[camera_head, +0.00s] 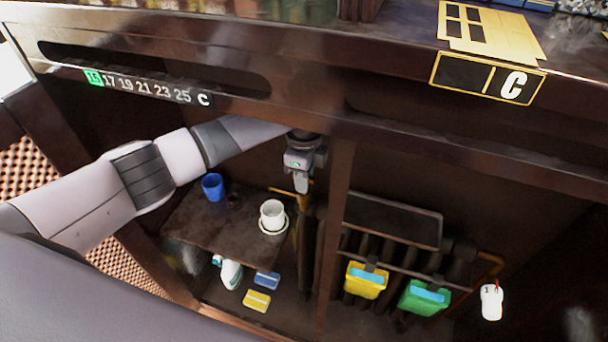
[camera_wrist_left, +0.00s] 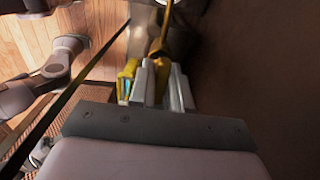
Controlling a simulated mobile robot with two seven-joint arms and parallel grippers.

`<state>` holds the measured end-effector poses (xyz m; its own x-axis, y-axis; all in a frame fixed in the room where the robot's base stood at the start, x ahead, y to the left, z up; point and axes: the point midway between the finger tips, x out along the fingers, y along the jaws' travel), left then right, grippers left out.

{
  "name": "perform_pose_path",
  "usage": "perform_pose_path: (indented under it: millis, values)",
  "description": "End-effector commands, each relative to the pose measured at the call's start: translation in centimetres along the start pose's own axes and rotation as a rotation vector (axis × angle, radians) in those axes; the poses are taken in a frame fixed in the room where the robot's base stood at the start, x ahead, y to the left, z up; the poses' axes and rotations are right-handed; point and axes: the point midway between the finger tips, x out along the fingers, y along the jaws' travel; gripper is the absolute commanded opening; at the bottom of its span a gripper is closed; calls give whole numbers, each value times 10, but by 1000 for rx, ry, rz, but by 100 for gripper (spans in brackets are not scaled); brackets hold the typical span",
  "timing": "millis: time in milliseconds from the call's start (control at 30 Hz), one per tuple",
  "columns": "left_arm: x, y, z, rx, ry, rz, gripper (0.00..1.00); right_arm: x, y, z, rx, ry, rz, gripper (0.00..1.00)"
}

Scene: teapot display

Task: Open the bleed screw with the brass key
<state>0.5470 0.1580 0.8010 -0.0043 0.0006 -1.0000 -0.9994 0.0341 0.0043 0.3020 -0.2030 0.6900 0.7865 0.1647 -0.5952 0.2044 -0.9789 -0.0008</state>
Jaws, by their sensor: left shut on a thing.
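My left gripper (camera_head: 301,184) reaches in under the counter beside the dark upright, fingers pointing down. In the left wrist view the gripper (camera_wrist_left: 158,82) is shut on a narrow brass-coloured piece (camera_wrist_left: 160,38), which I take for the brass key. It runs out past the fingertips towards a pale metal part. The held end is mostly hidden by the fingers. I cannot make out the bleed screw in either view, nor tell whether the key touches it. My right gripper is not in view.
A radiator with a dark panel (camera_head: 392,220) stands right of the upright. A yellow container (camera_head: 366,283) and a green container (camera_head: 424,299) hang there. A shelf (camera_head: 215,235) left of the upright bears a blue cup (camera_head: 213,187) and white cup (camera_head: 272,213). The counter edge (camera_head: 400,125) overhangs my arm.

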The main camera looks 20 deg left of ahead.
Motion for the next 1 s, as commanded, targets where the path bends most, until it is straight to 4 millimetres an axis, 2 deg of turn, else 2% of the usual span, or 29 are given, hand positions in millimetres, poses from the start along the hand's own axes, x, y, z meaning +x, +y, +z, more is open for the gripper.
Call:
perform_pose_path:
  millis: [1000]
  values:
    - [6,0,0,0,-1,-1,0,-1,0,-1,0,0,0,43]
